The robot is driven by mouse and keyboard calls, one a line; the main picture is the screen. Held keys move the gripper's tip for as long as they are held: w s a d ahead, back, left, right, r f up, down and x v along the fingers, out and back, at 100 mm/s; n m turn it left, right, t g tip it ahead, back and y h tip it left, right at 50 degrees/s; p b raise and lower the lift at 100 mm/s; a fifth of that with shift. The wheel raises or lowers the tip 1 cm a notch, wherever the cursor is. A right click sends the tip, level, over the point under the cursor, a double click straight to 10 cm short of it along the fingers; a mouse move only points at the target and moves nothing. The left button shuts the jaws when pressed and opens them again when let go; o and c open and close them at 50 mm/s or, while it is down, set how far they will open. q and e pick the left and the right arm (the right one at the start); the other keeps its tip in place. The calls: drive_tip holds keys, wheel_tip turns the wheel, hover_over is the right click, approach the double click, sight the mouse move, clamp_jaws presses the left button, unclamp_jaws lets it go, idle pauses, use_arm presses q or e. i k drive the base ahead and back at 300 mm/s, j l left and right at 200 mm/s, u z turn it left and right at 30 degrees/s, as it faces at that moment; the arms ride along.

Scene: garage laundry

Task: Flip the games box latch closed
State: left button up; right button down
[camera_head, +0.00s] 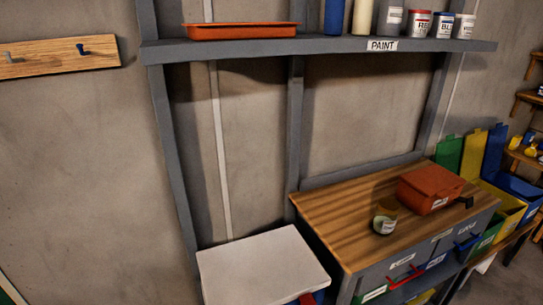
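A red lidded box (431,187) sits on the wooden top of the grey cabinet, towards its right side. A small white label is on its front, too small to read, so I cannot tell whether this is the games box. Its lid looks down. Neither of my grippers is in view.
A white-topped unit (262,268) is to the left. Green, yellow and blue bins (508,205) stand at the right. A paint shelf (330,45) runs above.

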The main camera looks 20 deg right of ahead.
sight(469, 201)
drive_tip(key=z, duration=1.7)
